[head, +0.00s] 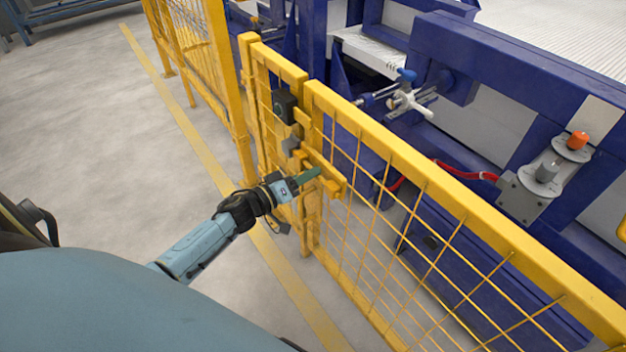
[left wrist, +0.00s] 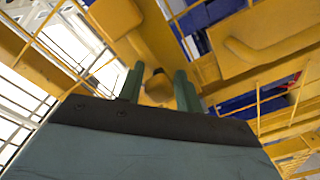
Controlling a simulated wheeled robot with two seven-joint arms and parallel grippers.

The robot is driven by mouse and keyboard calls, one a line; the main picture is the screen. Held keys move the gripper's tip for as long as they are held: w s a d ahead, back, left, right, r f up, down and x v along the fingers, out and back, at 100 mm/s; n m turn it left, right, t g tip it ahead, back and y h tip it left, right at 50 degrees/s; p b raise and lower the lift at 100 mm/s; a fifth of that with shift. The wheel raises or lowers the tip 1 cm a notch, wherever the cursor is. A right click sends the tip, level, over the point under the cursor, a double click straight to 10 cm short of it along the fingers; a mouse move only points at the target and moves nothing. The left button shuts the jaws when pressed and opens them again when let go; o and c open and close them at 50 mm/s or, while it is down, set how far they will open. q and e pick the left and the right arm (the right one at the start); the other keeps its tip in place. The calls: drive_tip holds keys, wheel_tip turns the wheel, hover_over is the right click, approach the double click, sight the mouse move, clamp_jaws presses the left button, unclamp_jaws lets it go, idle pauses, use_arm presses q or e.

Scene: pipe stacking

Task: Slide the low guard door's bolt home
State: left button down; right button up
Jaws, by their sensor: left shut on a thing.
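The low guard door is part of the low yellow mesh guard (head: 440,196); a narrow panel (head: 272,62) and a long panel meet at a gap near the latch. The yellow bolt assembly (head: 333,184) sits at this joint, near the top rail. My left gripper (head: 308,176) reaches it from the left with green fingers. In the left wrist view, the fingers (left wrist: 160,88) stand either side of a small yellow knob (left wrist: 157,89) and are shut on it. How far the bolt reaches into its keeper is hidden. My right gripper is out of view.
A black box (head: 285,105) is mounted on the guard above the bolt. Taller yellow fencing (head: 205,60) stands at the back left. Blue machinery (head: 500,75) fills the far side. The grey floor on the left is open, with a yellow line.

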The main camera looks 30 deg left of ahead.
use_arm(q)
drive_tip(key=shift+w+a+r, duration=0.15)
drive_tip(key=shift+w+a, duration=0.1)
drive_tip(key=shift+a, duration=0.4)
drive_tip(key=shift+w+a+r, duration=0.1)
drive_tip(key=shift+w+a, duration=0.15)
drive_tip(key=shift+a, duration=0.4)
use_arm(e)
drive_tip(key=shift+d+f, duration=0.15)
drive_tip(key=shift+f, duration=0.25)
use_arm(q)
drive_tip(key=c, duration=1.2)
unclamp_jaws()
drive_tip(key=shift+o, duration=0.2)
drive_tip(key=shift+f, duration=0.1)
drive_tip(key=shift+s, duration=0.15)
drive_tip(key=shift+s+a+p, duration=0.15)
drive_tip(key=shift+s+p, duration=0.15)
drive_tip(key=shift+s, duration=0.1)
drive_tip(key=p+v, duration=0.3)
drive_tip(key=v, duration=0.9)
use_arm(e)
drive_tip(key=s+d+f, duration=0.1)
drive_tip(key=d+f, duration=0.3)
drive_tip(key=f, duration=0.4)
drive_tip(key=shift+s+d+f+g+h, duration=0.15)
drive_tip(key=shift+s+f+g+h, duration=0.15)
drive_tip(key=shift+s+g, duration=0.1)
